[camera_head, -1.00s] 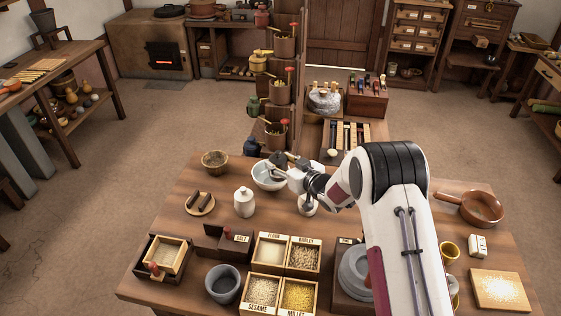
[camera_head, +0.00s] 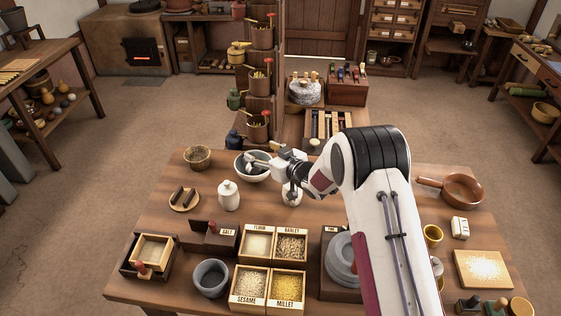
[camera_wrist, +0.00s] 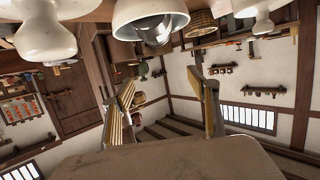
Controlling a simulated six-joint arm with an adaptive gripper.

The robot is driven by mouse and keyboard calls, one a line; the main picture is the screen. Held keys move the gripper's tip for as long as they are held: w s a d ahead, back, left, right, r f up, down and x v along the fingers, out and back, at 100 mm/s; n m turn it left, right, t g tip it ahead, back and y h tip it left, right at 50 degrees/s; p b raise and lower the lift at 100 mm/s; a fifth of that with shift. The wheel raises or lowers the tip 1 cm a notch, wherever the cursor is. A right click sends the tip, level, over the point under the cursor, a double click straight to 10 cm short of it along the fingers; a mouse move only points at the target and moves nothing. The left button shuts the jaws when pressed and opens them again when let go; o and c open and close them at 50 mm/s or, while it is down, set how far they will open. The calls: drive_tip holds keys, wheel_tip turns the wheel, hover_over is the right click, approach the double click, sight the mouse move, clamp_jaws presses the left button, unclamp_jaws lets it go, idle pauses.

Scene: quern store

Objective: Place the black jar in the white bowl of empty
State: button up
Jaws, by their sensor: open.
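The white bowl (camera_head: 240,174) stands near the back edge of the table, and it also shows at the top of the wrist view (camera_wrist: 125,14). A grey, shiny surface shows in its mouth; I cannot tell whether this is a thing inside or the bowl's inner wall. My gripper (camera_head: 262,161) is at the bowl's right rim, its tips over the mouth. In the wrist view its two fingers are apart with nothing between them. I cannot make out a black jar for certain; a dark blue-black jar (camera_head: 233,139) stands beyond the table's back edge by the shelf tower.
A lidded white jar (camera_head: 228,197) stands in front of the bowl, and another white vessel (camera_head: 292,197) is below my wrist. Grain boxes (camera_head: 270,263) and a grey mortar (camera_head: 211,278) fill the front. A pan (camera_head: 462,190) lies right.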

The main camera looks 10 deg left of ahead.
drive_tip(key=v, duration=1.2)
drive_tip(key=shift+r, duration=0.1)
idle(0.6)
drive_tip(key=s+d+r+m+t+h, duration=0.15)
drive_tip(key=d+r+h, duration=0.35)
drive_tip(key=d+r, duration=0.6)
drive_tip(key=s+d+r+m+g+h, duration=0.2)
drive_tip(key=s+d+r+m+h, duration=0.2)
drive_tip(key=s+d+r, duration=0.35)
drive_tip(key=s+d+m+g, duration=0.1)
drive_tip(key=s+d+g, duration=0.1)
drive_tip(key=s, duration=1.4)
drive_tip(key=s+d+m+g+h, duration=0.1)
drive_tip(key=s+d+m+g, duration=0.1)
drive_tip(key=s, duration=1.5)
drive_tip(key=shift+s+d+f, duration=0.15)
drive_tip(key=shift+s+d, duration=0.15)
drive_tip(key=shift+s, duration=0.05)
